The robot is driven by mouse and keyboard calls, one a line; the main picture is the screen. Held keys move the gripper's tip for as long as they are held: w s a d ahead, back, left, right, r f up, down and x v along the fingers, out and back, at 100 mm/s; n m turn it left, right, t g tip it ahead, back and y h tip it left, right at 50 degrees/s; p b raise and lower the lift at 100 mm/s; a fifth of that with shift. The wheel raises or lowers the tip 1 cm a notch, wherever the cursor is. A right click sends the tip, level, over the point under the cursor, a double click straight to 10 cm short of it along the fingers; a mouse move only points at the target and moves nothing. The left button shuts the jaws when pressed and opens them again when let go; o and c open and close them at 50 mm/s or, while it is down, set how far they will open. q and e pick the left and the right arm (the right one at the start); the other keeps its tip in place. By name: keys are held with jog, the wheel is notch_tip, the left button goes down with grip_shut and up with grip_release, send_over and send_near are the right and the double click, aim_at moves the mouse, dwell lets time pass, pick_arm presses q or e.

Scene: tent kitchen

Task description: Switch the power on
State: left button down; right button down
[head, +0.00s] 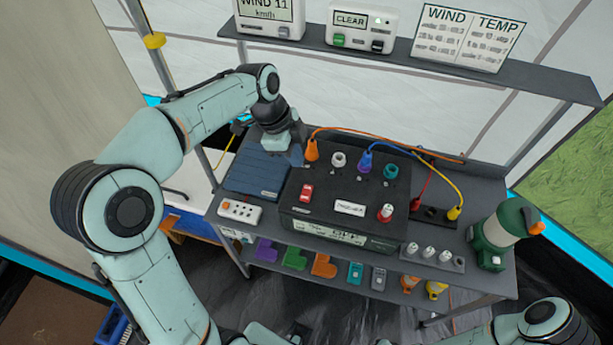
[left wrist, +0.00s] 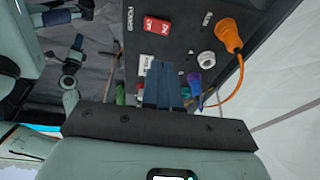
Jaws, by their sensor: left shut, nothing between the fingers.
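The black power box (head: 345,195) stands on the dark bench. A red rocker switch (head: 306,193) sits on its top left; the switch also shows in the left wrist view (left wrist: 157,25), near a label that seems to read POWER. A display (head: 330,232) on the box's front seems to read OFF. My left gripper (head: 297,156) is shut and empty, its blue fingers above the box's back left corner, behind the switch and apart from it. Its fingers also show in the left wrist view (left wrist: 163,86). My right gripper is out of view.
A blue ribbed case (head: 258,175) and a white power strip (head: 240,211) lie left. A lantern (head: 498,235) stands right. A shelf (head: 480,65) runs above.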

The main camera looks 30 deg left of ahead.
pick_arm(q)
send_near(308, 185)
jog(key=x, duration=0.3)
jog(key=d+x, duration=0.1)
jog(key=x, duration=0.1)
jog(key=shift+s, duration=0.35)
jog(key=shift+w+f, duration=0.15)
jog(key=shift+f, duration=0.4)
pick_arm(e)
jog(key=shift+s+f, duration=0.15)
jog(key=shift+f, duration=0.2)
